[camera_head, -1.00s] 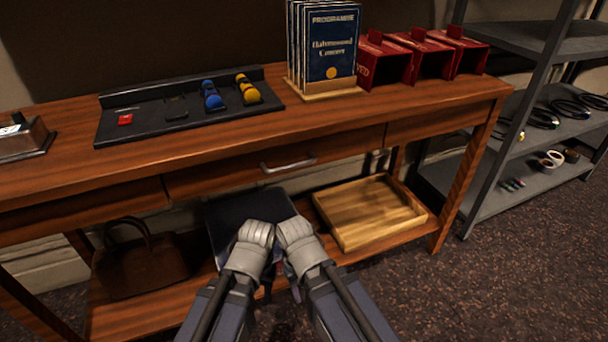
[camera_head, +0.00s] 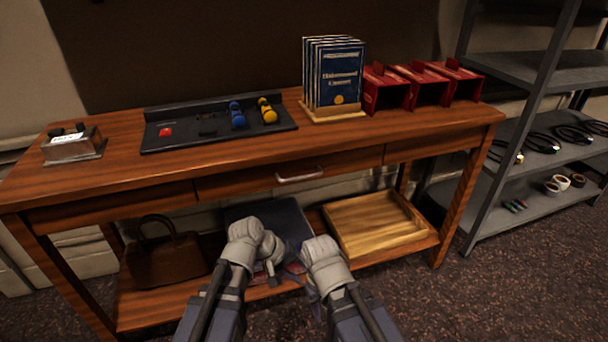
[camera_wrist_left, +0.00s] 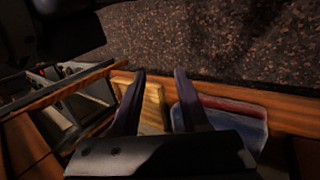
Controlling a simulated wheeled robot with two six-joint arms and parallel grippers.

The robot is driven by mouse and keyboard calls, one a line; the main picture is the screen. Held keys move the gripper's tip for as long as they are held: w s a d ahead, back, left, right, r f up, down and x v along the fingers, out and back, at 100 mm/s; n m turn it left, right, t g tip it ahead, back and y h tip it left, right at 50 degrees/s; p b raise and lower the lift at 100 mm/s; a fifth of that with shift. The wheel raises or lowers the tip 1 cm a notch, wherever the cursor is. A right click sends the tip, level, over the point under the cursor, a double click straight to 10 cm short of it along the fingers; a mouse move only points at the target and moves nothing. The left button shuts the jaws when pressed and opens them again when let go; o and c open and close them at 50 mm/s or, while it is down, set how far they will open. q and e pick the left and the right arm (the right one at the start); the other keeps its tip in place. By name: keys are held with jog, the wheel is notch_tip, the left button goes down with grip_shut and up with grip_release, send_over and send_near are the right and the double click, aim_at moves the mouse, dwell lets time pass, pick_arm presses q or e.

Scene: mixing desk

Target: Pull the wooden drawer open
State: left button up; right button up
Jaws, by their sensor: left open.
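The wooden drawer (camera_head: 245,183) is in the middle of the desk's front in the head view. Its front looks flush with the desk, and its pale metal bar handle (camera_head: 300,174) is in plain sight. My left gripper (camera_head: 270,262) is below and in front of the drawer, apart from the handle. In the left wrist view its two fingers (camera_wrist_left: 160,76) are spread with nothing between them; the lower shelf's things show beyond. My right gripper (camera_head: 298,268) is beside it, low in front of the desk, its fingers mostly hidden and blurred.
On the lower shelf are a brown bag (camera_head: 165,258), a dark flat case (camera_head: 285,215) and a wooden tray (camera_head: 375,225). The desk top holds a black panel (camera_head: 190,140), programmes (camera_head: 335,75) and red boxes (camera_head: 385,92). A grey rack (camera_head: 540,155) stands at right.

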pick_arm(q)
jog(key=w+r+n+t+h+p, duration=0.3)
jog(key=w+r+n+h, duration=0.1)
jog(key=w+r, duration=0.4)
jog(key=n+t+h+p, duration=0.2)
jog(key=n+t, duration=0.3)
jog(key=n, duration=0.2)
send_near(297, 178)
jog(key=r+x, duration=0.1)
jog(key=x, duration=0.3)
jog(key=shift+f+b+x, duration=0.15)
jog(key=shift+b+x, duration=0.1)
jog(key=shift+x, duration=1.05)
jog(key=shift+f+b+x, duration=0.2)
jog(key=shift+b+x, duration=0.1)
jog(key=shift+x, duration=1)
jog(key=shift+f+b+x, duration=0.15)
jog(key=shift+b+x, duration=0.1)
jog(key=shift+x, duration=1.05)
jog(key=shift+s, duration=0.15)
jog(key=shift+c, duration=0.2)
grip_shut()
